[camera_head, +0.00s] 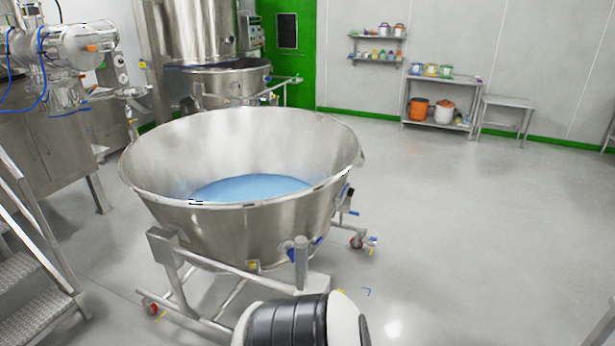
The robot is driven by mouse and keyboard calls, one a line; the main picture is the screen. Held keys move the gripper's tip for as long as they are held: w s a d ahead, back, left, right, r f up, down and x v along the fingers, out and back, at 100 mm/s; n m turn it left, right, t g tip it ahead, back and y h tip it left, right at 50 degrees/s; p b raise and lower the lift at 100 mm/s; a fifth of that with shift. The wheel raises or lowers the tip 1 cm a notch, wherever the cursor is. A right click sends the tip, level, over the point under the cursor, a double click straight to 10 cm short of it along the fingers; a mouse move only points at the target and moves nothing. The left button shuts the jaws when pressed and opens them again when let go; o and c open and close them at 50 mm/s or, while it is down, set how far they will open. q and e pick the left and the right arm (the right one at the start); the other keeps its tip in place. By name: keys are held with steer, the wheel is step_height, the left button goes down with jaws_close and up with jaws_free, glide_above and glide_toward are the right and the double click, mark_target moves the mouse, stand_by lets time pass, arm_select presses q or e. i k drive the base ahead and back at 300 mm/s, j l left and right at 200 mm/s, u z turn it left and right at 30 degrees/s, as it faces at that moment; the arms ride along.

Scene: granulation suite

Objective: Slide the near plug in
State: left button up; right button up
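A large steel bowl (180,166) with blue material (250,187) inside stands upright on a wheeled trolley frame (205,272). At its near side, a short upright steel post (301,262) rises from the frame. A small blue fitting (290,246) sits beside this post, against the bowl's lower wall. A small yellow part (252,265) is on the frame below the bowl. I cannot tell which small part is the near plug. Neither of my grippers shows in the head view. A black and white rounded part, probably mine, covers the bottom middle and hides the floor there.
A trolley caster (357,241) stands out at the right, another (151,307) at the lower left. Metal steps (45,310) are at the left edge. Steel machines (205,30) stand behind the bowl. A shelf table (440,83) is at the far wall. The floor at right is clear.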

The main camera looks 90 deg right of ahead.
mark_target(290, 252)
steer(key=l+z, duration=0.1)
steer(key=z, duration=0.4)
steer(key=l+z, duration=0.1)
steer(key=z, duration=0.4)
steer(key=l+z, duration=0.1)
steer(key=z, duration=0.35)
steer(key=i+z, duration=0.1)
steer(key=z, duration=0.4)
steer(key=l+z, duration=0.1)
steer(key=z, duration=0.4)
steer(key=i+l+z, duration=0.15)
steer(key=i, duration=0.15)
